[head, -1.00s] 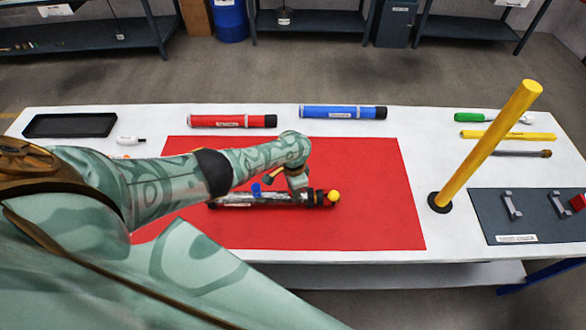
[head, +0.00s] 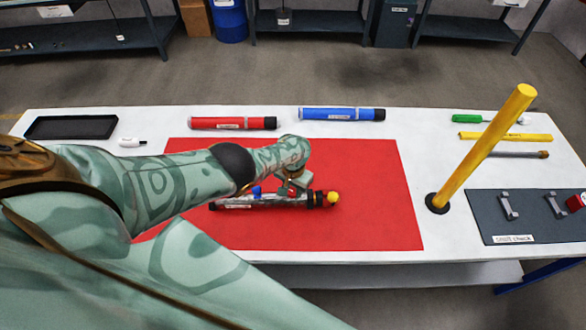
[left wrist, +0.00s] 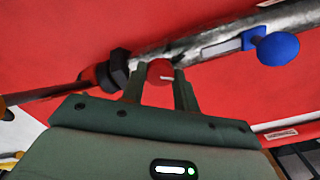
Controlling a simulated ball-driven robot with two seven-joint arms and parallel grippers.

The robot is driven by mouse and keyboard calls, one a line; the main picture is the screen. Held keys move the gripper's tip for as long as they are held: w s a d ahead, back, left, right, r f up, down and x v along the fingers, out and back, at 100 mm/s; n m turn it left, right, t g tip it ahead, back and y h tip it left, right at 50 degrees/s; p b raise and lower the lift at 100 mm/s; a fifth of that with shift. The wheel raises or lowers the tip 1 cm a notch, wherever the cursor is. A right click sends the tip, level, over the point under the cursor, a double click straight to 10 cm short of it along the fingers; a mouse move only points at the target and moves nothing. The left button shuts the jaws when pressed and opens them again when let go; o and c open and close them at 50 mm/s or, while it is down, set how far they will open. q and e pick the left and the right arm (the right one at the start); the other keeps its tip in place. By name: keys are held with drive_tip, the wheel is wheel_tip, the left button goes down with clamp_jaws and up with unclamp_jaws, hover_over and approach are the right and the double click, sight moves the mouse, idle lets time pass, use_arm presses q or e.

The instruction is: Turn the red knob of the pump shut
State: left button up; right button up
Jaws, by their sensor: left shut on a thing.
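The pump (head: 235,203) is a grey metal tube with dark ends, lying on the red mat (head: 370,215). A blue knob (head: 256,190) stands up on it, and a yellow knob (head: 334,197) sits at its right end. My left gripper (head: 292,189) is at the pump between these two knobs. In the left wrist view, the red knob (left wrist: 160,71) is between the two fingers of my left gripper (left wrist: 161,84), which is shut on it. The blue knob also shows there (left wrist: 277,48), apart from the fingers. My right gripper is not in view.
A red tube (head: 230,123) and a blue tube (head: 340,114) lie behind the mat. A slanted yellow post (head: 480,150) stands to the right, near a dark mat (head: 500,220) with grey brackets. A black tray (head: 70,127) is at the back left.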

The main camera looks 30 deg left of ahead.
sight(293, 192)
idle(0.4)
use_arm(q)
drive_tip(key=o, duration=1)
drive_tip(key=shift+r, duration=0.1)
wheel_tip(293, 192, up, 16)
drive_tip(key=p, duration=1.5)
drive_tip(key=shift+r, duration=0.1)
drive_tip(key=shift+s, duration=0.1)
